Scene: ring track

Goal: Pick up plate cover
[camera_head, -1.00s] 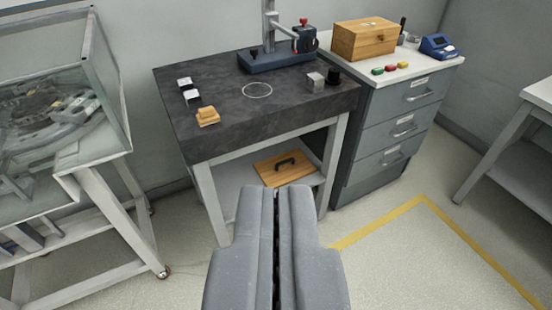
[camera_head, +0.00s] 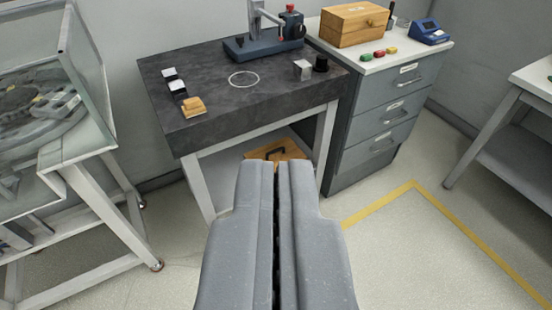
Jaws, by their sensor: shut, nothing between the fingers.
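The plate cover looks like the flat wooden board (camera_head: 291,150) with a dark handle, lying on the lower shelf under the dark stone-topped table (camera_head: 215,90). Its lower part is hidden behind my gripper. My gripper (camera_head: 276,165) is shut and empty, pointing ahead at the board in the picture. I cannot tell how far apart they are.
A blue press stand (camera_head: 263,46), metal blocks and a small wooden piece (camera_head: 193,106) stand on the table. A grey drawer cabinet (camera_head: 385,110) with a wooden box (camera_head: 354,25) stands right. A glass-cased stand (camera_head: 75,130) is left. Floor right of my gripper is clear.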

